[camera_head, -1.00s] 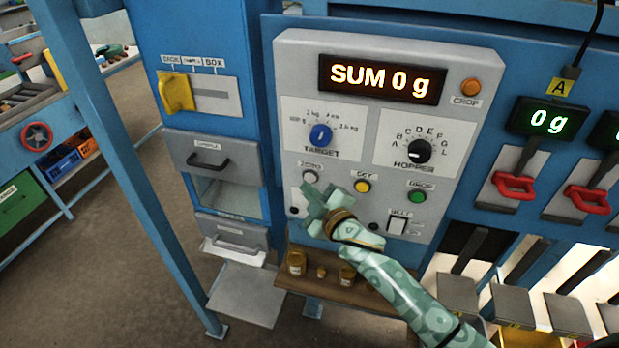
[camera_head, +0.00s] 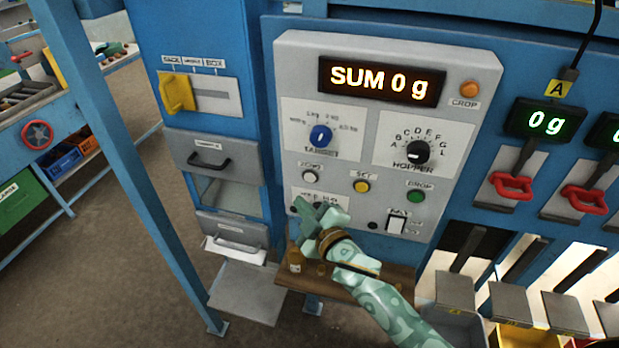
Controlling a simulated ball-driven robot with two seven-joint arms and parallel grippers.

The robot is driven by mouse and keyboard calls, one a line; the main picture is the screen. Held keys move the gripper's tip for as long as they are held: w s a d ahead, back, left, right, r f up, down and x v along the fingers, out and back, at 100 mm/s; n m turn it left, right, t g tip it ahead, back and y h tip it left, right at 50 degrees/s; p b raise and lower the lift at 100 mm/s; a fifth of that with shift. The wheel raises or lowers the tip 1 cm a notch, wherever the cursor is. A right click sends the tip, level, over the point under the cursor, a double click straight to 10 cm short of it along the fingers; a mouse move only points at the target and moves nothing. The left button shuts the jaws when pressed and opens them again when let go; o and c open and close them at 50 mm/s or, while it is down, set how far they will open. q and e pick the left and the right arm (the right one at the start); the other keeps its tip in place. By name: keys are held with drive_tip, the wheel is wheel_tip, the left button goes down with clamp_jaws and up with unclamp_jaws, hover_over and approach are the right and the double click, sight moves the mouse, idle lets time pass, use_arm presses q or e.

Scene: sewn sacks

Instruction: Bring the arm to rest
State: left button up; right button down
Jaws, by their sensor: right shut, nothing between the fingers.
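My right gripper (camera_head: 312,210) is at the end of the green patterned arm that comes in from the lower right. It is shut and holds nothing. It is in front of the lower left part of the grey control panel (camera_head: 455,125), below the white ZERO button (camera_head: 311,176). I cannot tell whether it touches the panel. The panel display (camera_head: 382,80) reads SUM 0 g. My left gripper does not show.
A brown shelf (camera_head: 400,277) below the panel bears a small amber jar (camera_head: 295,260); the arm hides part of the shelf. Red handles (camera_head: 512,186) are at the right. A blue post (camera_head: 130,180) stands at the left, with open floor beside it.

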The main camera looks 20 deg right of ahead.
idle(0.4)
drive_tip(key=s+d+f+m+g+h+b, duration=0.1)
drive_tip(key=s+d+f+m+g+b, duration=0.2)
drive_tip(key=f, duration=1)
drive_tip(key=s+d+f+m+g+b, duration=0.15)
drive_tip(key=s+f, duration=0.35)
drive_tip(key=f, duration=0.7)
drive_tip(key=s+d+f+m+g+h+b, duration=0.1)
drive_tip(key=s+f+g+b, duration=0.25)
drive_tip(key=f, duration=0.95)
use_arm(q)
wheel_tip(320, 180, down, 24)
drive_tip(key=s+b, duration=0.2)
drive_tip(key=b, duration=1.4)
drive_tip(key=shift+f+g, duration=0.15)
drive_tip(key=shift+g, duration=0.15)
use_arm(e)
drive_tip(key=s+d+f+m+g, duration=0.1)
drive_tip(key=s+f+g, duration=0.3)
drive_tip(key=s+f, duration=1.2)
drive_tip(key=s+d+f+m+g+h, duration=0.1)
drive_tip(key=s+d+f+m+g, duration=0.1)
drive_tip(key=s+f, duration=1.4)
drive_tip(key=s+d+g, duration=0.1)
drive_tip(key=s+g, duration=0.1)
drive_tip(key=s, duration=0.3)
drive_tip(key=shift+d+f+h, duration=0.3)
drive_tip(key=shift+d+f, duration=0.05)
drive_tip(key=shift+f, duration=0.05)
drive_tip(key=shift+w, duration=0.1)
